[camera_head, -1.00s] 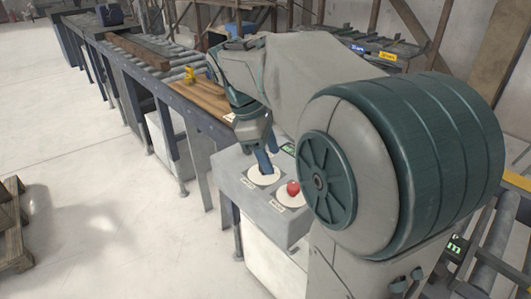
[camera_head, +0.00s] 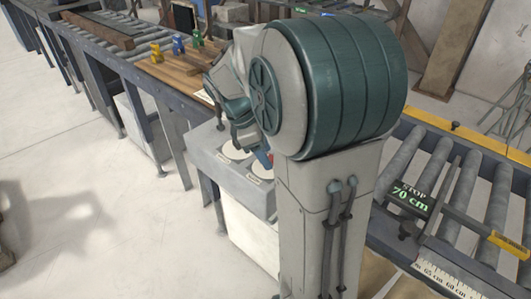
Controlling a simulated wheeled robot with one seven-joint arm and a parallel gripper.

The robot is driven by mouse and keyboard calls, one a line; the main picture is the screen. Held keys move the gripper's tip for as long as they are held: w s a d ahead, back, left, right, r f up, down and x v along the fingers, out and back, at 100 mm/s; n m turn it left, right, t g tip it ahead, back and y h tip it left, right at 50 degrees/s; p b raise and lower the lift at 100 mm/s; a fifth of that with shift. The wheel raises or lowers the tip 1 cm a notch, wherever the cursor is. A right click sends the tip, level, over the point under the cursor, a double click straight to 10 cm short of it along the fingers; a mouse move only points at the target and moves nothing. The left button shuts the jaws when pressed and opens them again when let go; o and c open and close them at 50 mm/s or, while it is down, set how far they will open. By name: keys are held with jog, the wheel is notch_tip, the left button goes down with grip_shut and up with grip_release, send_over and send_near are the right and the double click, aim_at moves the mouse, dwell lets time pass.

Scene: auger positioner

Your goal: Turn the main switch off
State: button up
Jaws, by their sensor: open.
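The grey control box (camera_head: 206,150) stands beside the conveyor, left of my arm. Its top carries a left round white plate (camera_head: 234,153) and a right round white plate (camera_head: 262,171), each with a small label too small to read. I cannot tell from the labels which one is the main switch. My gripper (camera_head: 264,158) is open, pointing down at the right plate, with its blue fingers partly hidden by my arm. A speck of red shows beside the fingers; whether they touch the knob there is hidden. My gripper also covers part of the left plate, and its knob is not visible.
A roller conveyor (camera_head: 85,48) runs to the back left, with wooden boards and small yellow, blue and green pieces on it. At right, another roller conveyor (camera_head: 486,180) carries a stop sign reading 70 cm (camera_head: 410,198).

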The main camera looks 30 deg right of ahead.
jog(key=shift+s+d+f, duration=0.1)
jog(key=shift+d+f, duration=0.05)
jog(key=shift+f, duration=0.35)
jog(key=c, duration=1)
jog(key=shift+o, duration=0.3)
